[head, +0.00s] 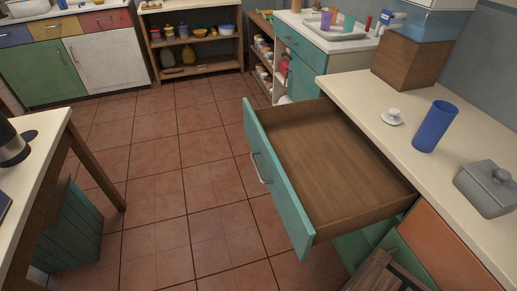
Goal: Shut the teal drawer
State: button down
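The teal drawer (274,179) is pulled far out from under the counter on the right. Its wooden inside (325,150) is empty, and a metal handle (259,168) sits on its teal front, which faces left over the floor. My gripper is not in view, so I cannot see where it is relative to the drawer.
The counter (415,110) above the drawer holds a blue cup (435,126), a white lid (392,117), a grey lidded box (487,188) and a wooden box (410,62). A table (35,165) stands at left. The tiled floor (175,195) between is clear.

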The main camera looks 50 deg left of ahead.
aim_at(325, 179)
jog(key=u, duration=1.85)
